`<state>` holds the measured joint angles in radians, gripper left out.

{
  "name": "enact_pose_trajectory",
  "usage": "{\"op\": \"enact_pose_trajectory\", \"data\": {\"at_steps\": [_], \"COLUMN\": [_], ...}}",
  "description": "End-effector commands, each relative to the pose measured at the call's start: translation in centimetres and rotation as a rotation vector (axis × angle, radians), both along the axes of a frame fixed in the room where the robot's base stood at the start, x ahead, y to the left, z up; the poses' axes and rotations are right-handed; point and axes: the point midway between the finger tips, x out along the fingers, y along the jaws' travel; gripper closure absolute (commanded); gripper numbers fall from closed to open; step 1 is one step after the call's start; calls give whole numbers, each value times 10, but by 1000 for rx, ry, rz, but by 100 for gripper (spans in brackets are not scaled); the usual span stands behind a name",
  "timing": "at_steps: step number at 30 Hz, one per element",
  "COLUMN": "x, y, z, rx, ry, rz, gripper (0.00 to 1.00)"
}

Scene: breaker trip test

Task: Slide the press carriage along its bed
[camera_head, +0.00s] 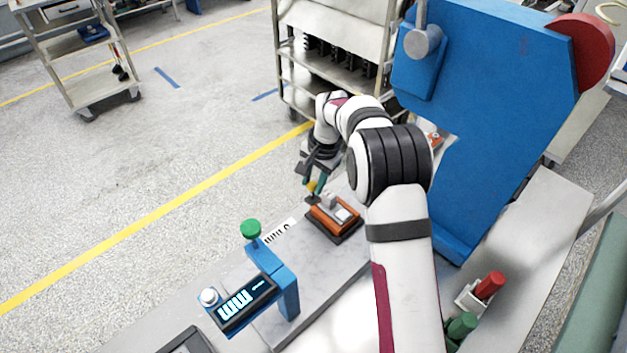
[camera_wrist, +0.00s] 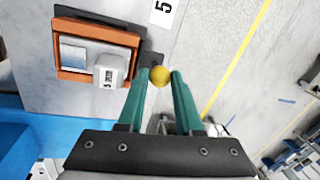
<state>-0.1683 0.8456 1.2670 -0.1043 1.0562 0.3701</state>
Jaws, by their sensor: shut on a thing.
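The press carriage (camera_head: 326,222) is an orange block on a dark base, sitting on the grey bed (camera_head: 325,262). It carries a pale metal plate and a small light block (camera_head: 328,199). In the wrist view the carriage (camera_wrist: 125,38) is at upper left, with the labelled light block (camera_wrist: 111,70) on its near edge. A yellow ball knob (camera_wrist: 159,75) sits at the end of a dark tab on the carriage's side. My gripper (camera_wrist: 160,77) has its green fingers shut on this knob, one on each side. In the head view the knob (camera_head: 311,187) is partly hidden by the fingers.
A blue press frame (camera_head: 490,110) stands at right behind my arm. A blue post with a lit display (camera_head: 246,302) and a green knob (camera_head: 251,229) stands at the bed's near end. A red cylinder (camera_head: 490,285) and green cylinder (camera_head: 462,325) are at lower right.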

Motion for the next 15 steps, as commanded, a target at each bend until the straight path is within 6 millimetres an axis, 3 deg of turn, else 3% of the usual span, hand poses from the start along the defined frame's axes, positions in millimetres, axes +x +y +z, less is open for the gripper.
{"op": "enact_pose_trajectory", "data": {"at_steps": [15], "x": [-8], "y": [9], "z": [2], "rx": [0], "ry": [-2], "rz": [1], "gripper": [100]}}
